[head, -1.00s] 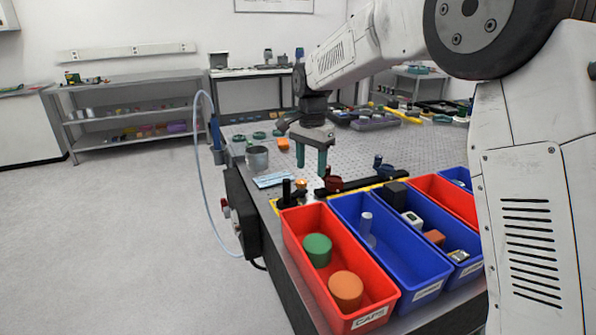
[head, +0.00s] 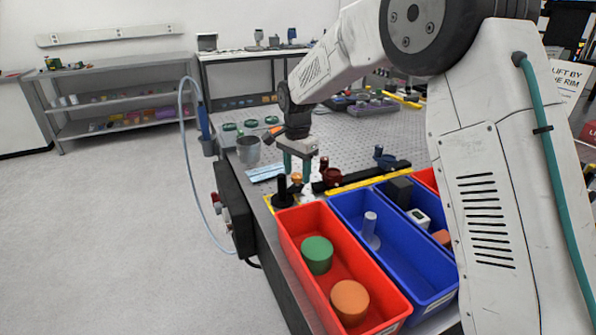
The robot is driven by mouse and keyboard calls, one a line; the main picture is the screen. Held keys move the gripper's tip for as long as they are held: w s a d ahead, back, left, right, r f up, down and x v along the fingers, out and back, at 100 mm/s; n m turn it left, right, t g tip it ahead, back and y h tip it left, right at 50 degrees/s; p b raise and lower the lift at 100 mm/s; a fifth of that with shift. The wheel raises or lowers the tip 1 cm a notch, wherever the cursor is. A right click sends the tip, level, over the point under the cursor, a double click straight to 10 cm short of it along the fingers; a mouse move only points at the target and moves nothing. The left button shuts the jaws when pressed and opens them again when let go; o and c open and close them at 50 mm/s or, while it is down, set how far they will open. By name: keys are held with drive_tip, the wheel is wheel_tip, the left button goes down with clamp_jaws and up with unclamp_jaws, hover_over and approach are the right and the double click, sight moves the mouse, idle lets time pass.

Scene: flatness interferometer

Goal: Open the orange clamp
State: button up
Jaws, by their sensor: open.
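A small orange part (head: 297,177), which looks like the orange clamp, is near the front left corner of the perforated table, beside a black upright post (head: 282,190). It is small and partly behind my fingers, so I cannot tell whether its lever is open or shut. My gripper (head: 297,170) points down with its two teal fingers apart. In the picture the fingertips are on either side of the orange part; I cannot tell if they touch it.
A dark red clamp (head: 332,176) stands close to the right, and a blue one (head: 384,160) farther right. A red bin (head: 286,228) and a blue bin (head: 400,262) stand in front. A metal cup (head: 248,151) and a light blue cloth (head: 266,173) are to the left.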

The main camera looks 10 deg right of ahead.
drive_tip(key=shift+f, duration=0.25)
drive_tip(key=shift+c, duration=0.2)
drive_tip(key=c, duration=0.9)
